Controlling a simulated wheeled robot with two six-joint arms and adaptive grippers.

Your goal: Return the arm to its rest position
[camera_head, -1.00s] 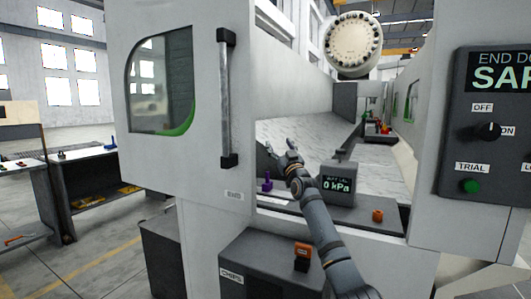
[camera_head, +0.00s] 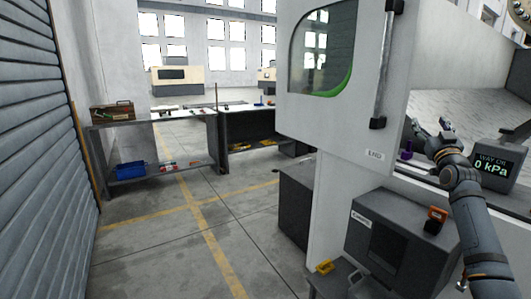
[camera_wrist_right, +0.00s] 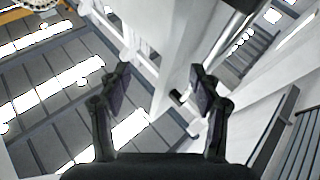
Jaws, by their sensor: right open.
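My right arm comes in from the lower right in the head view. Its gripper (camera_head: 433,134) is in the machine's opening, left of the gauge box (camera_head: 494,167) that reads 0 kPa. In the right wrist view the gripper (camera_wrist_right: 160,88) has its two fingers wide apart with nothing between them. That view looks up past the white machine frame towards the roof. My left gripper is not in view.
The white machine door (camera_head: 333,100) with its upright handle (camera_head: 386,65) is left of the arm. A dark chip box (camera_head: 385,235) with an orange-and-black item (camera_head: 435,220) on it stands below. Workbenches (camera_head: 150,127) are at the left. Floor with yellow lines is clear.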

